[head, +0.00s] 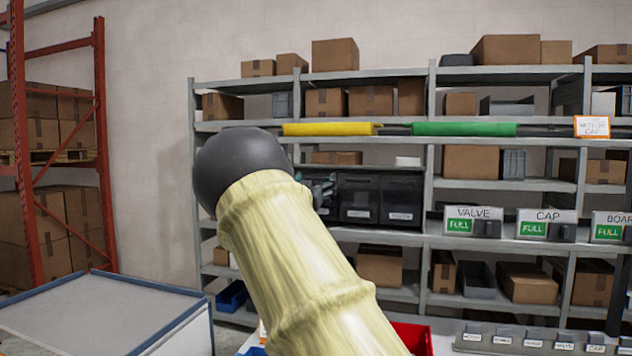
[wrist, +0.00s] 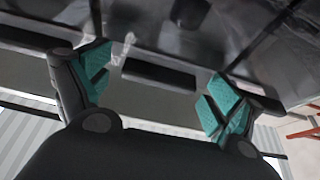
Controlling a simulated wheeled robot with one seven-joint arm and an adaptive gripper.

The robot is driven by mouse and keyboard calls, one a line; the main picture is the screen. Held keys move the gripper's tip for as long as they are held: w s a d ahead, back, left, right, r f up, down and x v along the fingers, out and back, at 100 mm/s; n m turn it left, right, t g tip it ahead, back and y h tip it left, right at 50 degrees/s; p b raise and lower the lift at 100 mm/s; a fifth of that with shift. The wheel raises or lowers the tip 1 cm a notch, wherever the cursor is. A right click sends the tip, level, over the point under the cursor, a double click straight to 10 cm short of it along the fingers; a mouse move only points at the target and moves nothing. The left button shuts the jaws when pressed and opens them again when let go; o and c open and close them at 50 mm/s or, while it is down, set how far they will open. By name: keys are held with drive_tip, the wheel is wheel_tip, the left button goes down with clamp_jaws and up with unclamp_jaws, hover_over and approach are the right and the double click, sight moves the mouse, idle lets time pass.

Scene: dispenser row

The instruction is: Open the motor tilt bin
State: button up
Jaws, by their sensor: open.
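A row of black tilt bins stands on the middle shelf in the head view. The middle bin (head: 360,195) and the right bin (head: 402,198) look shut, with pale labels too small to read. A bin further left is mostly hidden by my arm, so I cannot tell which one is the motor bin. My gripper (head: 323,190) is at the left end of this row. In the wrist view my gripper (wrist: 160,90) is open, its teal fingertips wide apart. A dark bar, perhaps a bin handle (wrist: 158,75), lies between them in the picture; contact cannot be told.
Signs for valve (head: 474,221), cap (head: 546,224) and a partly cut-off board station stand right of the bins. Yellow (head: 328,129) and green (head: 464,129) sleeves lie along a rail above. A grey-topped table (head: 90,315) stands lower left.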

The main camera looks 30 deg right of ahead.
drive_tip(key=shift+s+a+r, duration=0.1)
drive_tip(key=c, duration=1.5)
drive_tip(key=shift+o, duration=0.2)
drive_tip(key=shift+b, duration=0.4)
